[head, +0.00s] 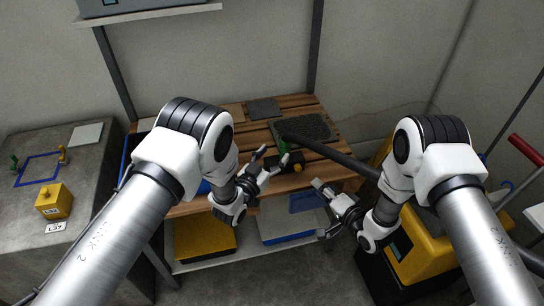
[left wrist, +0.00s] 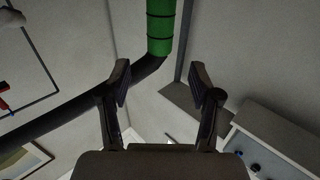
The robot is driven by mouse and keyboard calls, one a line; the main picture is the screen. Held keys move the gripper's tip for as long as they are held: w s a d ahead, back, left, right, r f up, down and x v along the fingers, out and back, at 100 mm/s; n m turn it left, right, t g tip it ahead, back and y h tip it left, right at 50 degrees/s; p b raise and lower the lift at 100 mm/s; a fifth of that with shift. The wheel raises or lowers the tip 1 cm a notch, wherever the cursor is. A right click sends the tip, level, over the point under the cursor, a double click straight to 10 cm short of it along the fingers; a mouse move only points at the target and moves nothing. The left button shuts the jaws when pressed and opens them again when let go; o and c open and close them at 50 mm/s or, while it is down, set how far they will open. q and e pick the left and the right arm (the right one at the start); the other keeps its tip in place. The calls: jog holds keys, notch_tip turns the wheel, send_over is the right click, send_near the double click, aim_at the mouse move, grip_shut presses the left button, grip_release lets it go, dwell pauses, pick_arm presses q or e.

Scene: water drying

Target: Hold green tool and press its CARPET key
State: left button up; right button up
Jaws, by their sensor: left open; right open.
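The green tool (head: 283,147) shows in the head view above the slatted wooden bench, just beyond my left gripper (head: 272,157). In the left wrist view the tool's green barrel with dark bands (left wrist: 160,28) stands upright at the top centre. Its lower end joins a bent black hose (left wrist: 148,68). My left gripper (left wrist: 161,82) is open there, its fingers on either side below the barrel, with nothing between them. My right gripper (head: 322,209) is open and empty in front of the bench's right side. No CARPET key can be made out.
The black hose (head: 345,160) runs right toward a yellow machine (head: 418,243). The wooden bench (head: 318,172) carries a dark grating (head: 310,127) and a small black block with an orange knob (head: 297,168). A grey counter with a yellow box (head: 54,201) stands left.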

aim_at(283, 144)
pick_arm(q)
jog(key=x, duration=0.7)
jog(key=shift+w+d, duration=0.2)
jog(key=shift+w, duration=0.1)
grip_shut()
pick_arm(e)
grip_shut()
dwell(0.7)
